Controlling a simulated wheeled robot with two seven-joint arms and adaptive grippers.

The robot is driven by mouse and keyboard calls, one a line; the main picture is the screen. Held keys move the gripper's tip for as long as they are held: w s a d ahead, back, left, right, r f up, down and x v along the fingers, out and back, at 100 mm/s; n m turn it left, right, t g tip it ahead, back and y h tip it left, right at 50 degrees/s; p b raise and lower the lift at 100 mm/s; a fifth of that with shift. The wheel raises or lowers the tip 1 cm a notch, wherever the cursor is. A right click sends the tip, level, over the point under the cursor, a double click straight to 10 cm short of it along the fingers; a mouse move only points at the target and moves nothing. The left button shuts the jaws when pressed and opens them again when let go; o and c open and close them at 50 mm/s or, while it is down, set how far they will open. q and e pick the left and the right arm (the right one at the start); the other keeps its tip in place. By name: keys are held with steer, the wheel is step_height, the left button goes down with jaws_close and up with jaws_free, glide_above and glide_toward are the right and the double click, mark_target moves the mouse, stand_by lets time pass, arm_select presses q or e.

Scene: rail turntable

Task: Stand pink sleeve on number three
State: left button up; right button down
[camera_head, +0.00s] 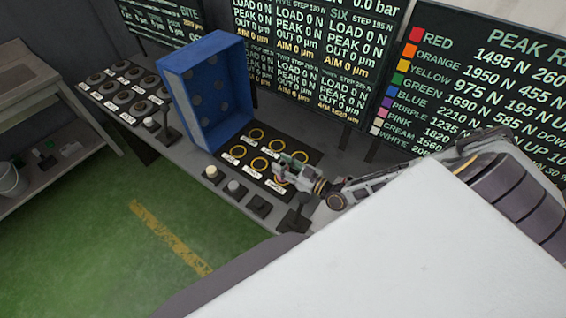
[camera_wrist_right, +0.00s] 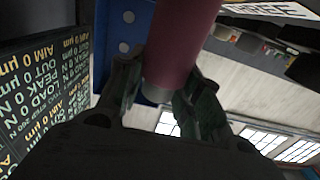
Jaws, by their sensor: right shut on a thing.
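My right gripper (camera_head: 292,166) is over the right part of a black panel (camera_head: 247,174) with yellow-ringed places and white labels. In the right wrist view the gripper (camera_wrist_right: 168,100) is shut on the pink sleeve (camera_wrist_right: 182,45), a smooth dark pink cylinder between its two fingers. The sleeve is mostly hidden by the gripper in the head view, so its height above the panel cannot be told. The labels are too small to read, so I cannot tell which place is number three. My left gripper is not in view.
A second panel with dark rings (camera_head: 122,98) lies at left. Knobs (camera_head: 211,171) line the front edge. Dark display boards (camera_head: 300,45) stand behind. Green floor is clear in front.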

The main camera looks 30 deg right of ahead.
steer(key=c, duration=1)
jaws_free()
steer(key=shift+s+r, duration=0.1)
steer(key=shift+r, duration=0.05)
steer(key=shift+b+v, duration=0.8)
steer(key=shift+v, duration=5.15)
